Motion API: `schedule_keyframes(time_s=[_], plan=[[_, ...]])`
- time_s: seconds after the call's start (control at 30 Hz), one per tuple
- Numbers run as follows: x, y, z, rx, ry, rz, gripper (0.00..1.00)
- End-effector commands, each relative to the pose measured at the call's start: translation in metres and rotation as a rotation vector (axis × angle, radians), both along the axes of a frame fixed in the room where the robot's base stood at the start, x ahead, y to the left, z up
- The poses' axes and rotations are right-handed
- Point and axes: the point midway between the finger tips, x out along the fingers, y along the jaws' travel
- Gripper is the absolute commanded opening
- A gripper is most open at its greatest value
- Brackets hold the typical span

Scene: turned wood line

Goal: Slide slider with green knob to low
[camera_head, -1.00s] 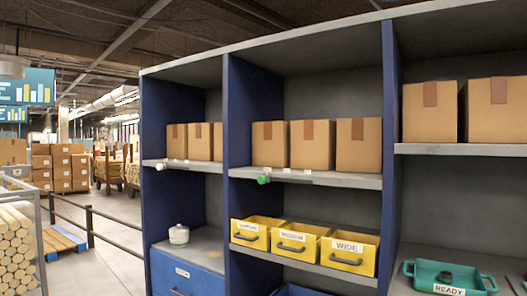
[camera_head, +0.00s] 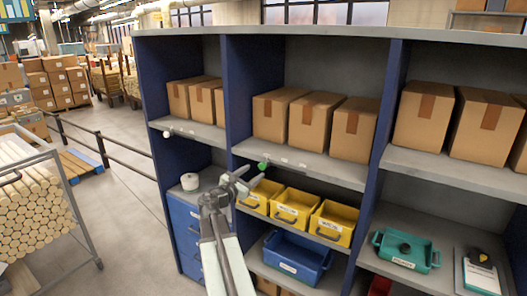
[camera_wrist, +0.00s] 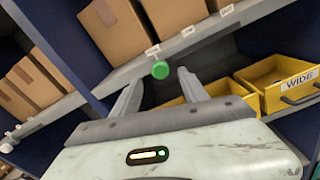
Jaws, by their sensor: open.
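The green knob (camera_head: 262,165) sits on the front edge of the middle bay's upper shelf, near that edge's left end. It also shows in the wrist view (camera_wrist: 160,70), beside the leftmost of several small white labels (camera_wrist: 153,50) whose lettering is hard to read. My gripper (camera_head: 248,179) is in front of this shelf edge, close to the knob. In the wrist view my gripper (camera_wrist: 158,78) has its fingers apart, and the knob appears between and just beyond the tips. It does not visibly grip the knob.
Cardboard boxes (camera_head: 317,121) stand on the shelf behind the knob. Yellow bins (camera_head: 294,207) sit just below, near my gripper. A white knob (camera_head: 167,133) is on the left bay's shelf edge. A blue upright (camera_head: 229,100) divides the bays. Open floor (camera_head: 125,215) lies left.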

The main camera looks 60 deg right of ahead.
Motion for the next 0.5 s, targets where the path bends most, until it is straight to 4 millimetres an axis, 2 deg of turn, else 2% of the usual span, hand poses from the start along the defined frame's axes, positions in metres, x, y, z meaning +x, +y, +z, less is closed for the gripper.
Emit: schedule_keyframes(time_s=[0.17,0.27,0.5], plan=[[0.000,-0.003,-0.001,-0.002,0.003,-0.001,0.52],[0.001,-0.012,-0.001,-0.001,0.002,0.000,0.52],[0.000,-0.055,-0.002,0.000,0.001,-0.003,0.52]])
